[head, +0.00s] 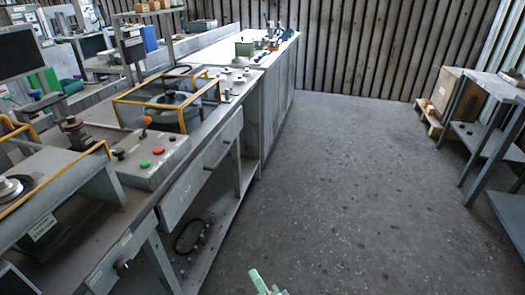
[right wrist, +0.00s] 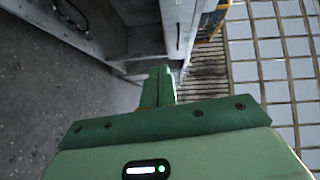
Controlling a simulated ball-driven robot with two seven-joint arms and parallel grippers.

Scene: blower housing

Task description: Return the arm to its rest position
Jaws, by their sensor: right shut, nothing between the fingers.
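My right gripper (head: 266,284) shows at the bottom edge of the head view, low over the open floor and apart from the bench. Only its green tip is in that picture. In the right wrist view my right gripper (right wrist: 160,80) is green, with its fingers together and nothing between them. My left gripper is not in either view.
A long grey workbench (head: 190,195) with a yellow-framed fixture (head: 168,103) and red and green buttons runs along the left. The concrete floor (head: 350,190) is clear in the middle. A grey table (head: 497,90) and a wooden crate (head: 450,90) stand at the right.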

